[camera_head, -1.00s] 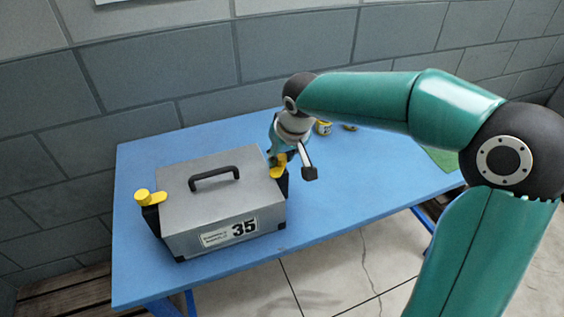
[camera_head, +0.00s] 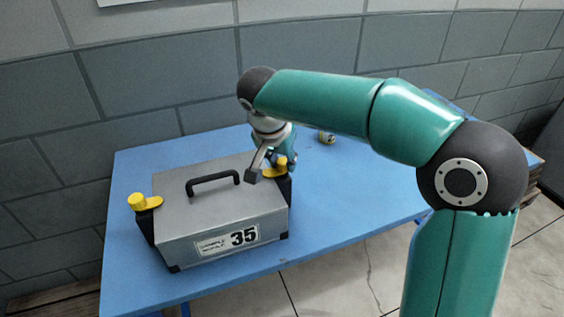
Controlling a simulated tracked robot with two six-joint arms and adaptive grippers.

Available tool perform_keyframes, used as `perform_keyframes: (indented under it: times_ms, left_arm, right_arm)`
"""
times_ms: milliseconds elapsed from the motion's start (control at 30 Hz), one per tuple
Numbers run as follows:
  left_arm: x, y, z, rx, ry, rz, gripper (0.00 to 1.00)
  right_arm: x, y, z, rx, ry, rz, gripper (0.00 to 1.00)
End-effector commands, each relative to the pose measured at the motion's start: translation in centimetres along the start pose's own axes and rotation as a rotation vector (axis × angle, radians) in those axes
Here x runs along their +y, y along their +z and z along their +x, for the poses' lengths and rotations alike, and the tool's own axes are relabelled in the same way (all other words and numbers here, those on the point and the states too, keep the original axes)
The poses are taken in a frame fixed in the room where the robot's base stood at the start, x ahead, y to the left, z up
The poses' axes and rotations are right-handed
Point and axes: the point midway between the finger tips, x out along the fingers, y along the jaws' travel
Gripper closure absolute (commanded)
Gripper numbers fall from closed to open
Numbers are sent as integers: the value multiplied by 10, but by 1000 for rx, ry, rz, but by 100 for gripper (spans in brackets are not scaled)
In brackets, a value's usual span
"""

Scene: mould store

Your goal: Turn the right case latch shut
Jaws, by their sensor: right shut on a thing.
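A grey metal case (camera_head: 215,216) with a dark top handle (camera_head: 213,183) and a label "35" stands closed on the blue table. The right case latch (camera_head: 271,173) is yellow, on a black mount at the case's right side. Its lever points left, toward the lid, partly hidden by my gripper. My right gripper (camera_head: 273,166) comes down from above and is shut on the right latch, one grey finger in front of it. The left case latch (camera_head: 145,202) is yellow, with its lever lying toward the lid. My left gripper is not in view.
The blue table (camera_head: 340,195) is clear to the right of the case. A grey block wall (camera_head: 170,90) rises behind the table.

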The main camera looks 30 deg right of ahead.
Motion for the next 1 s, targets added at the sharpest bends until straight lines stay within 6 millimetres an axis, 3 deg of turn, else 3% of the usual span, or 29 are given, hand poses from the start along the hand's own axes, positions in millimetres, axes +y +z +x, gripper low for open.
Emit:
perform_keyframes:
  times_ms: [633, 667, 700, 800, 1000]
  left_arm:
    - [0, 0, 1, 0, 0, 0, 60]
    - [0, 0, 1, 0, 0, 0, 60]
    - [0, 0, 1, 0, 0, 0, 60]
    - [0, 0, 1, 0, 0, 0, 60]
    - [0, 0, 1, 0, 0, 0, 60]
  right_arm:
    - [-1, 0, 0, -1, 19, 55, 100]
    - [-1, 0, 0, -1, 19, 55, 64]
    - [-1, 0, 0, -1, 19, 54, 57]
    - [-1, 0, 0, -1, 20, 54, 43]
    - [-1, 0, 0, -1, 21, 53, 43]
